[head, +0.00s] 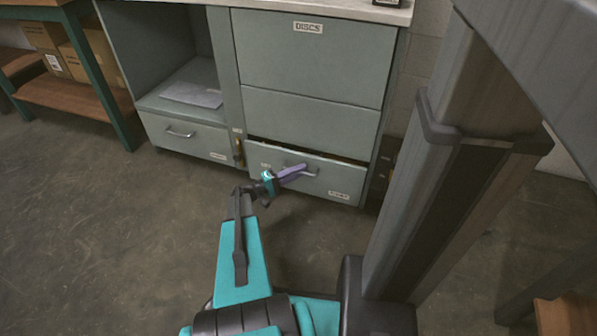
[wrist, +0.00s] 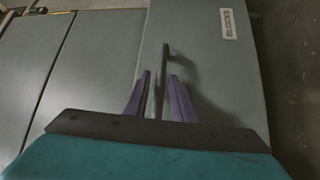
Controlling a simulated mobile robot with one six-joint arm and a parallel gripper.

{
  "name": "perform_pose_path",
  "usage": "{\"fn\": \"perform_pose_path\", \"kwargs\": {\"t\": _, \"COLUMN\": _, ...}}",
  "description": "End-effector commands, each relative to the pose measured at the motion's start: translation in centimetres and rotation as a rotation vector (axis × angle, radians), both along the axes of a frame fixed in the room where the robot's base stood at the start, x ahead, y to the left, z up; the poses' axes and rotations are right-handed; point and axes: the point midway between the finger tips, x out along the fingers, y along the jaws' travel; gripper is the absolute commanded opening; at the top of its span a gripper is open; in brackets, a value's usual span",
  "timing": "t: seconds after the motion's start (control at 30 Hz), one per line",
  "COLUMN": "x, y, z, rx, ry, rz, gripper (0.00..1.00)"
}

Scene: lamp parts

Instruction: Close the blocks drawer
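The lower right drawer (head: 264,165) of the grey-green cabinet stands slightly open, with a dark gap along its top edge. The drawer front (wrist: 205,85) fills much of the wrist view. Its bar handle (head: 312,172) also shows in the wrist view (wrist: 166,52). My gripper (head: 303,168) is at this handle. In the wrist view its two purple fingers (wrist: 160,75) stand apart on either side of the handle bar, with a gap visible on each side. Part of the handle is hidden by the fingers in the head view.
A closed lower left drawer (head: 185,133) with its own handle sits beside it, below an open shelf holding a flat grey sheet (head: 192,95). A closed panel labelled DISCS (head: 308,50) is above. A shelf with boxes (head: 85,60) stands left. The concrete floor is clear.

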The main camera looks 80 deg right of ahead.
Motion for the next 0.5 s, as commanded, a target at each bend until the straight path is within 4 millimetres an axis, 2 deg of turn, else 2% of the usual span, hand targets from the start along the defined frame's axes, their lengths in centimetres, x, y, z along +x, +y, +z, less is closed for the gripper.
{"fn": "perform_pose_path", "kwargs": {"t": 0.03, "x": 0.00, "y": 0.01, "z": -0.01, "rx": 0.000, "ry": 0.000, "rz": 0.000, "gripper": 0.14}}
{"fn": "perform_pose_path", "kwargs": {"t": 0.1, "x": 0.01, "y": 0.02, "z": -0.02, "rx": 0.000, "ry": 0.000, "rz": 0.000, "gripper": 0.02}}
{"fn": "perform_pose_path", "kwargs": {"t": 0.13, "x": 0.01, "y": 0.02, "z": -0.02, "rx": 0.000, "ry": 0.000, "rz": 0.000, "gripper": 0.00}}
{"fn": "perform_pose_path", "kwargs": {"t": 0.5, "x": -0.06, "y": -0.63, "z": -0.08, "rx": 0.000, "ry": 0.000, "rz": -0.001, "gripper": 0.00}}
